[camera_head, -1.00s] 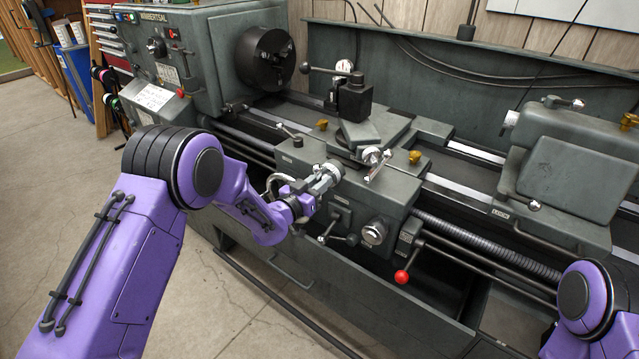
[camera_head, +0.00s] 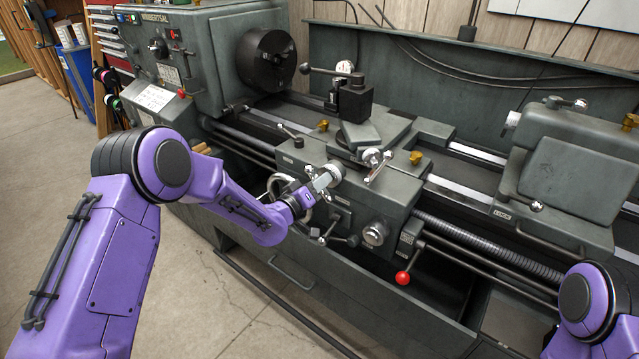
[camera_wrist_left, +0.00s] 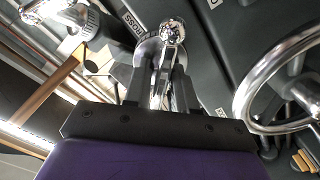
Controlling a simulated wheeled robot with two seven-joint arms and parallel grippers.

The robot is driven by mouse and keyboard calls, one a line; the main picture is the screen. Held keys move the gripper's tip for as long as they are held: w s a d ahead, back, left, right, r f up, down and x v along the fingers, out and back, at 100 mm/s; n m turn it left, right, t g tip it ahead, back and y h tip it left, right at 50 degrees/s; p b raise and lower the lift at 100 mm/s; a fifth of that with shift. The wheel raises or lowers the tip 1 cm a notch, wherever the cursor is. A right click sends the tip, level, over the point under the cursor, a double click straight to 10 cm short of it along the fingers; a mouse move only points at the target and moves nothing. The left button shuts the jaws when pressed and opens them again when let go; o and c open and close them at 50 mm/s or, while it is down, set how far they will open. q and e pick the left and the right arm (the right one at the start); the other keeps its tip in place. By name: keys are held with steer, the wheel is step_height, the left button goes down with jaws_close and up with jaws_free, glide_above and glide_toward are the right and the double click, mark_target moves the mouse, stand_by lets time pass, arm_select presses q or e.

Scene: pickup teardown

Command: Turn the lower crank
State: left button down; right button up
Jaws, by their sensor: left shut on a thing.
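The lower crank (camera_head: 336,171) is a chrome crank on the front of the lathe's grey carriage. My left gripper (camera_head: 322,181) reaches it from the left and is shut on it. In the left wrist view the crank's shiny rounded end (camera_wrist_left: 172,31) stands beyond the fingers, with chrome metal between the two dark fingers (camera_wrist_left: 155,92). Part of the crank is hidden by the gripper. An upper chrome crank (camera_head: 374,158) sits just to the right, apart from the gripper. My right gripper is out of the head view; only part of that arm shows.
A chrome handwheel (camera_head: 276,187) is close beside my left gripper and also shows in the left wrist view (camera_wrist_left: 248,100). A dark knobbed lever (camera_head: 330,236) and a red-knobbed lever (camera_head: 402,277) are below and right. Open floor lies at left.

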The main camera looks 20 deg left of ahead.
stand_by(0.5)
arm_select(q)
steer(key=c, duration=1.2)
jaws_free()
steer(key=shift+o, duration=0.2)
steer(key=b+v, duration=0.2)
steer(key=v, duration=0.8)
steer(key=shift+s, duration=0.3)
steer(key=shift+a, duration=0.2)
